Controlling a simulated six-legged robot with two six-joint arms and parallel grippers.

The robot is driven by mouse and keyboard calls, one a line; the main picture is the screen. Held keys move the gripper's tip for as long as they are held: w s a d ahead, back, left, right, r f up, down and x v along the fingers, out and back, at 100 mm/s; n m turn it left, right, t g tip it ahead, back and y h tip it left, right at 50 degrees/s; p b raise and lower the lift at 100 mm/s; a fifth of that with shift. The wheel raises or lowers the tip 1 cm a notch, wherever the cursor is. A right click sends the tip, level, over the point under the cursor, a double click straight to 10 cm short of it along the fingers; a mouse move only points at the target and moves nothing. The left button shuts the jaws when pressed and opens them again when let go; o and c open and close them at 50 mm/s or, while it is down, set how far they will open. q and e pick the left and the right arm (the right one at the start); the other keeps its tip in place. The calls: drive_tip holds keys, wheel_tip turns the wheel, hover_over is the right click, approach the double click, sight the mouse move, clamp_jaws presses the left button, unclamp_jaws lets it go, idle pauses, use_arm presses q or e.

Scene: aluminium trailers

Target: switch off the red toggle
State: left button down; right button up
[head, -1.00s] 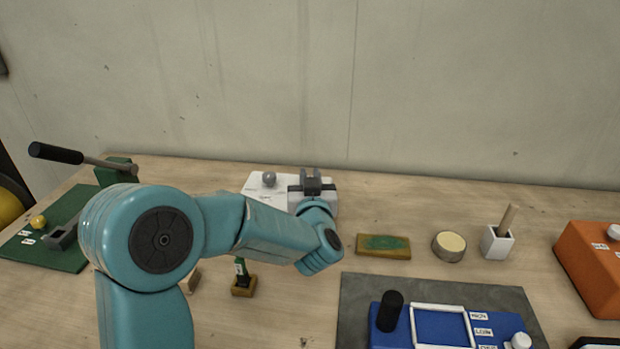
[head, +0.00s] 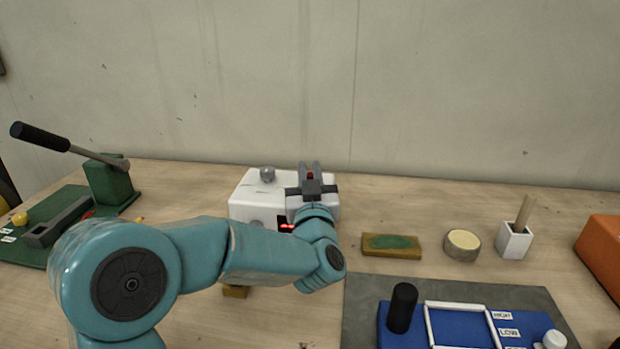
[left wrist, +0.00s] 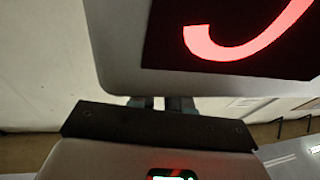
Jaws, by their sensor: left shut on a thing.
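A white box (head: 243,203) stands at the back of the bench, with a grey knob (head: 267,174) on top and a dark display (head: 286,226) lit red on its front. My left gripper (head: 310,170) is over the right part of the box top, its two fingers pointing up in the picture. A small red piece, the red toggle (head: 310,177), shows between the fingers, and the gripper is shut on it. Most of the toggle is hidden by the gripper. In the left wrist view the display (left wrist: 235,35) is large, with a red figure cut off by the edge.
A green lever press (head: 108,182) stands at the left. A sponge-like block (head: 391,245), a round tin (head: 462,245) and a white holder with a stick (head: 514,241) are to the right. A blue panel (head: 462,330) lies in front and an orange box (head: 602,252) at the right edge.

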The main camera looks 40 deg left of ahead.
use_arm(q)
drive_tip(key=c, duration=1.2)
unclamp_jaws()
drive_tip(key=shift+c, duration=0.2)
drive_tip(key=v, duration=0.7)
drive_tip(key=shift+s+d+b, duration=0.15)
drive_tip(key=shift+d+b, duration=0.05)
drive_tip(key=shift+b, duration=0.25)
